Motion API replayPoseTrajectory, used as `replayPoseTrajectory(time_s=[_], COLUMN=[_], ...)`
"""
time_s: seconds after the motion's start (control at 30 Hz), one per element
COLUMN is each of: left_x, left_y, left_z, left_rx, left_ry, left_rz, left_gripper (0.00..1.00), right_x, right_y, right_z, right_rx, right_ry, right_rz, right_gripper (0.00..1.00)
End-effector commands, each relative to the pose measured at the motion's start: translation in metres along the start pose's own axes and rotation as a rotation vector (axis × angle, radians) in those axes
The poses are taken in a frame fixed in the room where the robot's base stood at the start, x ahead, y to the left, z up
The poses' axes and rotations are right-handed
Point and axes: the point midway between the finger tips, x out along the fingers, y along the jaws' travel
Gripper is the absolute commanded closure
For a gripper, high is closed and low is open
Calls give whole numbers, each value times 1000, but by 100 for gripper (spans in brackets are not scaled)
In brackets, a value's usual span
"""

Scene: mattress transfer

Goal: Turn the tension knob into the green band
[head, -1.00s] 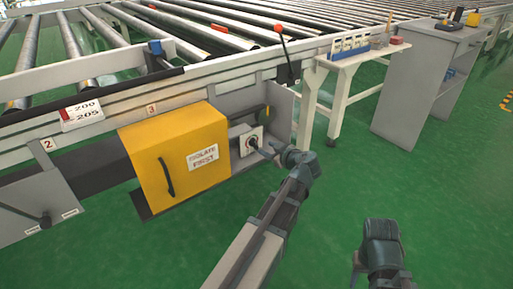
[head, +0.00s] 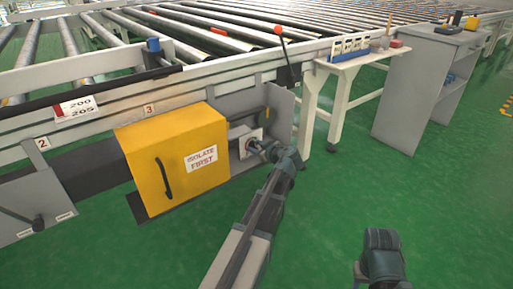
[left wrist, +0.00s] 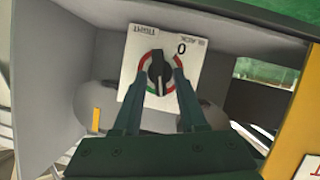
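The black tension knob (left wrist: 158,70) sits on a white dial plate (left wrist: 136,45) with a ring of red and green. A pale mark shows at the knob's lower end in the left wrist view; its exact place against the green is hard to tell. My left gripper (left wrist: 160,78) is open, one finger on each side of the knob, with small gaps visible. In the head view the left gripper (head: 264,147) is at the plate (head: 246,144) inside the grey recess and hides most of the knob. My right gripper (head: 381,240) hangs low over the floor, its fingers unclear.
A yellow box (head: 177,160) marked "ISOLATE FIRST" stands directly left of the recess. A red-tipped lever (head: 279,32) rises above it. The roller conveyor (head: 220,40) runs behind. A white side shelf (head: 350,60) and grey cabinet (head: 425,90) stand right. Green floor is clear.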

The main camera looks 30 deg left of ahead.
Motion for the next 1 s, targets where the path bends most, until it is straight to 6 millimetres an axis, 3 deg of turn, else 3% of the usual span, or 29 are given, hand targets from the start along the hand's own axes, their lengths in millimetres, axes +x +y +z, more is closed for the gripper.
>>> replayPoseTrajectory(time_s=[0.03, 0.2, 0.57, 1.0], left_x=[0, 0, 0, 1], left_y=[0, 0, 1, 6], left_z=[0, 0, 0, 2], left_rx=[0, 0, 40, 347], left_ry=[0, 0, 0, 0], left_rz=[-1, -1, -18, -145], left_gripper=[70, 100, 100, 100], right_x=[0, 0, -1, -3], right_y=[0, 0, 0, 0], right_z=[0, 0, 0, 0], right_rx=[0, 0, 0, 0], right_ry=[0, 0, 0, 0], right_rz=[0, 0, 0, 0], right_gripper=[50, 50, 50, 50])
